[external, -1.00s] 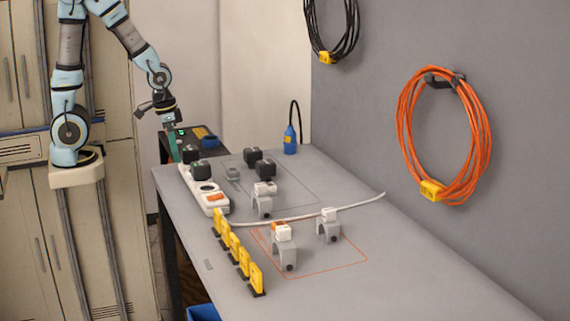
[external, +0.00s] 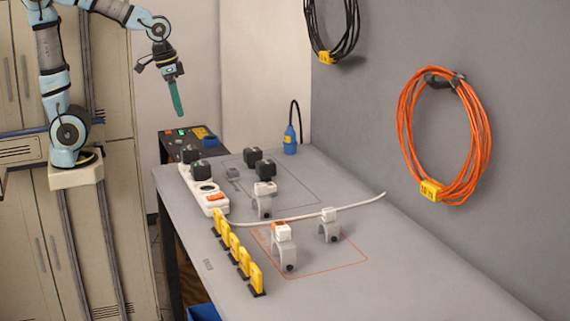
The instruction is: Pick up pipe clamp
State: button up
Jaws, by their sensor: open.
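Several grey pipe clamps with pale blocks on top stand on the grey table. One clamp (external: 284,257), with an orange mark on its white top, stands at the front inside an orange outline. A second clamp (external: 329,232) stands to its right near the outline's edge. A third clamp (external: 264,205) stands farther back, beyond the white cable. My gripper (external: 177,97) hangs in the air above the table's far left end, well apart from all the clamps. Its teal finger points down. It is open, and I see nothing held in it.
A white power strip (external: 206,190) with black plugs lies along the left edge. Several yellow tags (external: 234,246) stand in a row in front of it. A white cable (external: 350,208) crosses the table. Black blocks (external: 252,155) and a blue connector (external: 290,145) are at the back. The front right is clear.

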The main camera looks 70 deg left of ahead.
jog(key=w+d+n+t+h+b, duration=0.2)
jog(key=w+d+t+h+b, duration=0.1)
jog(key=w+d, duration=0.75)
notch_tip(320, 180, up, 9)
jog(key=n+t+b, duration=1.1)
jog(key=n+b, duration=0.7)
jog(key=n, duration=0.8)
send_over(322, 210)
jog(key=s+a, duration=0.2)
jog(key=a, duration=0.1)
jog(key=s+d+f+n+g+y+b, duration=0.25)
jog(key=s+f+n+b, duration=0.2)
jog(key=f+n, duration=0.4)
jog(key=shift+y, duration=0.45)
jog(key=f, duration=1.4)
jog(key=shift+w+d+f, duration=0.2)
jog(key=shift+w, duration=0.05)
jog(key=x, duration=0.6)
jog(key=shift+w+f, duration=0.15)
jog(key=shift+w, duration=0.1)
grip_shut()
